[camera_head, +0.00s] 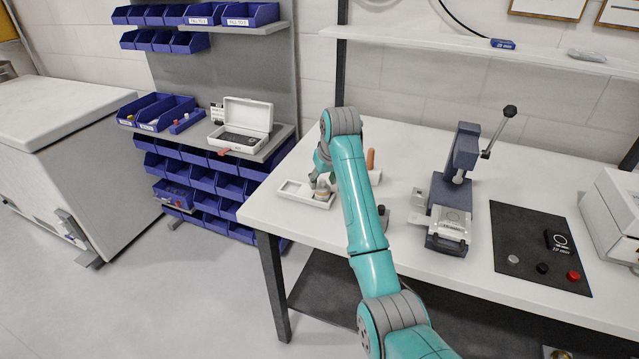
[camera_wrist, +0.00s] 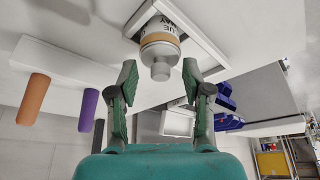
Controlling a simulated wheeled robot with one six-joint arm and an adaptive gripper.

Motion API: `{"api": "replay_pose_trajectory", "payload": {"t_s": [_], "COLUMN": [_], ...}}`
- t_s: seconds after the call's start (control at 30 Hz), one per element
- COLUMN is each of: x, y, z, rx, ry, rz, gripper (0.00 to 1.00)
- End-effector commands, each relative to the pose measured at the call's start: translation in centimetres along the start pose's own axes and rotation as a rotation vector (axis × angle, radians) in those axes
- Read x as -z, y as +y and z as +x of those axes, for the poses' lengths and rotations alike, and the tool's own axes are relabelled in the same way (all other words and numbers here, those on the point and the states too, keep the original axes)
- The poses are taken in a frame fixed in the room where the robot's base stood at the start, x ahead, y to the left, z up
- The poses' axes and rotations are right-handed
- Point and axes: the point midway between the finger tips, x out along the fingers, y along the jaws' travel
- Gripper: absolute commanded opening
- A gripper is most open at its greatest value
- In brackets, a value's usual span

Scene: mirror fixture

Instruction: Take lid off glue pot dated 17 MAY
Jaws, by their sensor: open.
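A glue pot (camera_wrist: 158,35) shows in the wrist view, upside down in the picture. Its white label reads "GLUE" and "MAY" in part; the day number cannot be read. A tan band and a grey knobbed cap (camera_wrist: 160,62) top it. My gripper (camera_wrist: 160,75) is open, its fingers on either side of the knob's line and not visibly touching it. In the head view the pot (camera_head: 322,195) stands at the right part of a white tray (camera_head: 290,198), under my gripper (camera_head: 322,180), partly hidden by my arm.
A white block (camera_wrist: 60,66) holds upright orange (camera_wrist: 32,98) and purple (camera_wrist: 87,108) handles beside the pot. A grey press (camera_head: 455,190) and a black mat (camera_head: 530,235) are farther right on the white table. Blue bins (camera_head: 205,180) stand left, beyond the table edge.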

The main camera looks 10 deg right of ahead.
Motion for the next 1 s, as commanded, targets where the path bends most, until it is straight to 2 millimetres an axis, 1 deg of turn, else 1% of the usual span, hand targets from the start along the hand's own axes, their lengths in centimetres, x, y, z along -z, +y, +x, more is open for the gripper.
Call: {"api": "replay_pose_trajectory", "payload": {"t_s": [0.17, 0.2, 0.27, 0.3, 0.33, 0.37, 0.67, 0.77, 0.87, 1.0], "x": [0.0, 0.0, 0.0, 0.0, 0.0, 0.0, 0.0, 0.2, 0.7, 1.7], "y": [0.0, 0.0, 0.0, 0.0, 0.0, 0.0, 0.0, 0.0, 0.0, 0.0], "z": [0.0, 0.0, 0.0, 0.0, 0.0, 0.0, 0.0, -0.4, -1.5, -3.9], "rx": [0.0, 0.0, 0.0, 0.0, 0.0, 0.0, 0.0, 0.0, 0.0, 0.0], "ry": [0.001, 0.0, 0.0, 0.0, 0.0, 0.0, 0.0, 0.002, 0.003, 0.004], "rz": [0.0, 0.0, 0.0, 0.0, 0.0, 0.0, 0.0, -0.001, -0.001, -0.001], "gripper": [0.49, 0.39, 0.24, 0.14, 0.07, 0.06, 0.05, 0.05, 0.05, 0.05]}}
